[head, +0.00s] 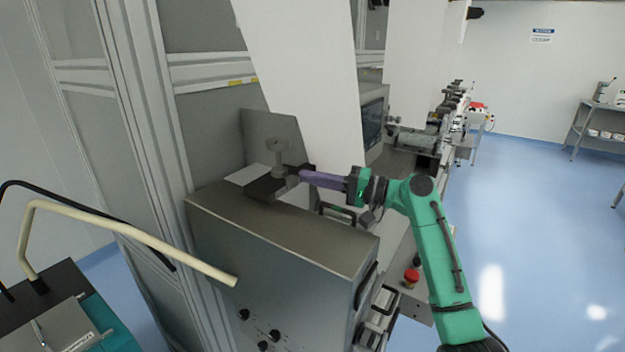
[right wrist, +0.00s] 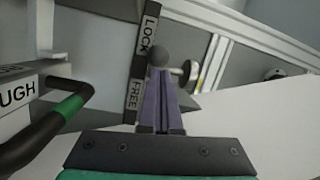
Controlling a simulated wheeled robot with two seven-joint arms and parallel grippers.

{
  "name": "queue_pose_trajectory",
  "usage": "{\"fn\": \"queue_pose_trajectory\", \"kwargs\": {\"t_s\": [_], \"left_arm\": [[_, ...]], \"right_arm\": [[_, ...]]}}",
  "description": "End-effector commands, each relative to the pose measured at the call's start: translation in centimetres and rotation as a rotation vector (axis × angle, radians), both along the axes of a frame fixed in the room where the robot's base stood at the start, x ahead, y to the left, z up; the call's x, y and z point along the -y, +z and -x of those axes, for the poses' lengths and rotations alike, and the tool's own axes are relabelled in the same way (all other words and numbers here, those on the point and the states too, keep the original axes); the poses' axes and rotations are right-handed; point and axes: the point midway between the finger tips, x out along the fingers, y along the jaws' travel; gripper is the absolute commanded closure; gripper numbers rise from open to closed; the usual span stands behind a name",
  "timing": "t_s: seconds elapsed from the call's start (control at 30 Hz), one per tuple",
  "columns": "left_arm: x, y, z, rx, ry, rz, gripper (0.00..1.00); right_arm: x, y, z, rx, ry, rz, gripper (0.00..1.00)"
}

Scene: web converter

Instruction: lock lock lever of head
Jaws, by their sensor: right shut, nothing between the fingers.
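In the right wrist view a label strip (right wrist: 142,62) reads LOCK at its upper end and FREE at its lower end. A dark round knob (right wrist: 159,56), seemingly the lever's end, shows beside the strip between the two words. A short metal rod with a round end (right wrist: 190,72) lies just right of it. My right gripper's purple fingers (right wrist: 159,80) are shut, with their tips right below the knob in the picture; I cannot tell whether they touch it. In the head view my right gripper (head: 303,175) is beside a grey post (head: 279,158) above the cabinet.
A grey metal cabinet (head: 290,240) stands below the gripper. A white web (head: 310,90) hangs close behind it. In the right wrist view a black and green handle (right wrist: 60,115) is at the left. Open blue floor (head: 540,230) lies to the right.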

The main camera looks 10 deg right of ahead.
Motion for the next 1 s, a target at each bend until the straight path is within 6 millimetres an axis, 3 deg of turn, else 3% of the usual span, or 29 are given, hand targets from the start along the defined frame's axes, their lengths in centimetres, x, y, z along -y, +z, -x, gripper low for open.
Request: {"fn": "queue_pose_trajectory", "kwargs": {"t_s": [0.33, 0.47, 1.0], "left_arm": [[0.0, -0.1, 0.0, 0.001, -0.001, 0.000, 0.02], [0.0, -0.8, 0.0, 0.001, -0.001, 0.000, 0.02], [0.1, -5.7, 0.0, 0.000, -0.001, 0.001, 0.02]], "right_arm": [[0.1, 0.0, 0.0, 0.000, -0.001, 0.000, 1.00], [1.1, -0.4, 0.6, 0.000, -0.002, 0.000, 1.00], [11.3, -1.3, 6.9, -0.002, -0.003, 0.002, 1.00]]}}
